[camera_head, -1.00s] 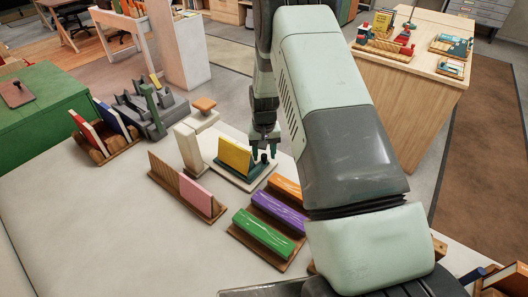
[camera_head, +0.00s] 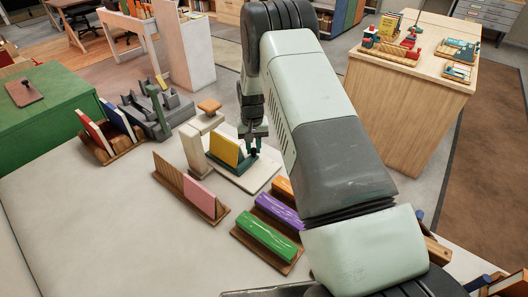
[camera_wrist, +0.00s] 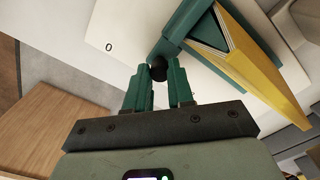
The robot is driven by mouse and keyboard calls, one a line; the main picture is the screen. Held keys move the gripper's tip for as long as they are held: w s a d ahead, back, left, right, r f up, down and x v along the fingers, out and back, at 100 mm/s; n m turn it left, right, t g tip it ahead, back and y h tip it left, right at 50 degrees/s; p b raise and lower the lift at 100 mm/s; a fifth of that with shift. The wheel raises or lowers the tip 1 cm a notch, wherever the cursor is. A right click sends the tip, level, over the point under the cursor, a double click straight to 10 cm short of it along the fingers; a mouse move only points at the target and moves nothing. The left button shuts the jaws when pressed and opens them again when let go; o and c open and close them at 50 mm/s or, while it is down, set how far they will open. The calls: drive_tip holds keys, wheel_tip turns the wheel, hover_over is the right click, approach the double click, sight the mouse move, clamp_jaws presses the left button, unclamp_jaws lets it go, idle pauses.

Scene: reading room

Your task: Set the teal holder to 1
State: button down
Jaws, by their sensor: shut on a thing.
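The teal holder (camera_head: 232,166) stands on a white board (camera_head: 262,176) on the table, with a yellow book (camera_head: 226,149) leaning in it. In the wrist view the holder (camera_wrist: 178,28) shows a teal bar with a small black knob (camera_wrist: 158,68) at its near end. The yellow book (camera_wrist: 245,65) lies to the right in that view. My gripper (camera_wrist: 157,76) is shut on the knob, its teal fingers either side of it. In the head view my gripper (camera_head: 254,146) is at the holder's right end. A "0" mark (camera_wrist: 109,47) shows on the board; no 1 is readable.
A cream post (camera_head: 194,153) with a wooden-topped arm stands just behind and left of the holder. A rack with a pink book (camera_head: 200,194) and a rack of green, purple and orange blocks (camera_head: 265,238) are in front. A book rack (camera_head: 108,140) stands left.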

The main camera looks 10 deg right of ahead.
drive_tip(key=shift+w+a, duration=0.45)
drive_tip(key=shift+w, duration=0.05)
drive_tip(key=c, duration=1)
unclamp_jaws()
drive_tip(key=shift+r, duration=0.15)
wheel_tip(320, 180, up, 11)
drive_tip(key=shift+f, duration=0.2)
